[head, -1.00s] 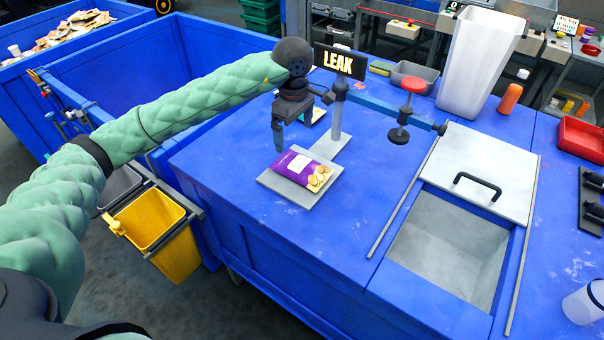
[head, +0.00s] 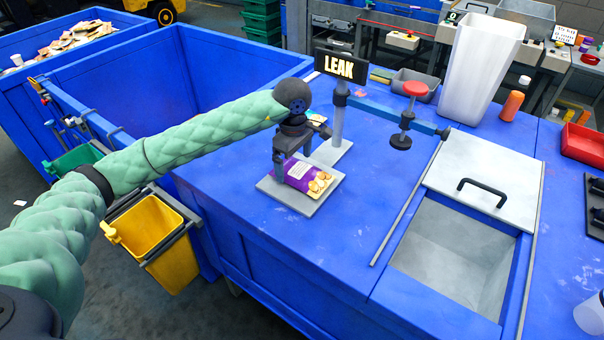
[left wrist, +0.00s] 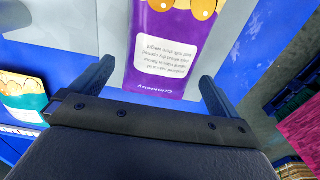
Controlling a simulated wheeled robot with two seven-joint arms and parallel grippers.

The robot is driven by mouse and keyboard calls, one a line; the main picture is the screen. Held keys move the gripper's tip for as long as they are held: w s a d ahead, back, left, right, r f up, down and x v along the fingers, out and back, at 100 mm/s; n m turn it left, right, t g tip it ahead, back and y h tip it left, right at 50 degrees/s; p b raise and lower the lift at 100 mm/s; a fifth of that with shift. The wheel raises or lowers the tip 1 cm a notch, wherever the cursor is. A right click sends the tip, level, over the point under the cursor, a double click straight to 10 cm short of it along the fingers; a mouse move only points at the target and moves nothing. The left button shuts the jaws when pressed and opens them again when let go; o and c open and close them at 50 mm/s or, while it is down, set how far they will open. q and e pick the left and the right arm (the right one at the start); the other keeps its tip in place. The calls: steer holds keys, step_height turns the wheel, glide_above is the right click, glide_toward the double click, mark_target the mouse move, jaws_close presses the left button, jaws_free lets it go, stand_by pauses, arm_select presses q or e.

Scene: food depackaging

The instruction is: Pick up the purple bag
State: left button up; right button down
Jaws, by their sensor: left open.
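The purple bag (head: 306,178) lies flat on the grey plate (head: 272,190) of the leak stand, on the blue worktop. It has a white label and a picture of round yellow food. My left gripper (head: 291,172) is down over the bag's left end. In the left wrist view the bag (left wrist: 160,75) lies between the two fingers of my open left gripper (left wrist: 172,92), with the label facing up. Whether the fingers touch it I cannot tell. My right gripper is not in view.
The leak stand's post (head: 338,125) with its LEAK sign (head: 341,66) and a red-knobbed press (head: 414,90) rises just behind the bag. An open bin hatch (head: 455,250) lies to the right. A teal-and-yellow pack (left wrist: 22,98) lies near the gripper.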

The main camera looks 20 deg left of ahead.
arm_select(q)
steer(key=shift+f, duration=1.2)
steer(key=c, duration=0.7)
steer(key=shift+c, duration=0.6)
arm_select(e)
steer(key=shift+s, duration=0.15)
arm_select(q)
steer(key=shift+r, duration=0.55)
steer(key=r, duration=0.3)
steer(key=shift+w+d+r+b, duration=0.1)
steer(key=shift+d+r+b, duration=0.2)
steer(key=shift+d, duration=0.1)
steer(key=w+d+r+b, duration=0.1)
steer(key=d+r, duration=0.5)
steer(key=d, duration=0.4)
steer(key=shift+w+d+r, duration=0.15)
steer(key=shift+d+r, duration=0.05)
steer(key=shift+d, duration=0.2)
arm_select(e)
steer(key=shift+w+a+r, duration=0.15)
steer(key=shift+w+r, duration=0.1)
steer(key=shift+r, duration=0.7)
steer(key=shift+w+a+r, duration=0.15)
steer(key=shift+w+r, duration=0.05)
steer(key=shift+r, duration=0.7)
